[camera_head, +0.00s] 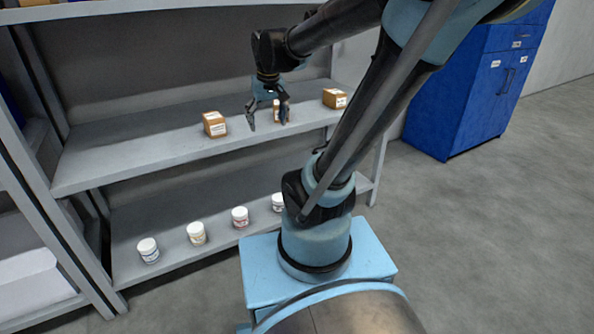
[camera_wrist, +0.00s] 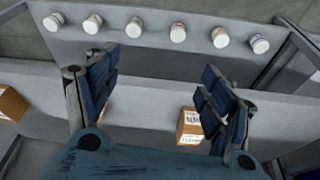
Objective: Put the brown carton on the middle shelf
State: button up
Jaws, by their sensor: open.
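The middle shelf (camera_head: 165,148) is a grey board that bears several small brown cartons with white labels. One carton (camera_head: 214,124) stands left of my gripper and another carton (camera_head: 335,98) stands right of it. A third carton (camera_head: 276,108) is partly hidden behind my gripper's right finger. My gripper (camera_head: 268,124) hangs open over this shelf, pointing down. In the wrist view, the open fingers (camera_wrist: 160,85) show no carton held. A carton (camera_wrist: 190,127) shows beside the right finger, partly covered by it, and another carton (camera_wrist: 12,104) shows at the left edge.
Several white jars (camera_head: 196,233) stand in a row on the lower shelf (camera_head: 175,270). They also show along the top of the wrist view (camera_wrist: 177,32). The upper shelf (camera_head: 130,6) runs above. A blue cabinet (camera_head: 470,100) stands at right. Grey floor (camera_head: 480,240) is clear.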

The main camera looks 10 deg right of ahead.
jog(key=s+d+f, duration=0.3)
jog(key=s+f, duration=0.2)
jog(key=s, duration=0.3)
jog(key=s+d+f+m+g, duration=0.1)
jog(key=s+d+f, duration=0.2)
jog(key=s+f, duration=0.2)
jog(key=s, duration=0.3)
jog(key=shift+f, duration=0.15)
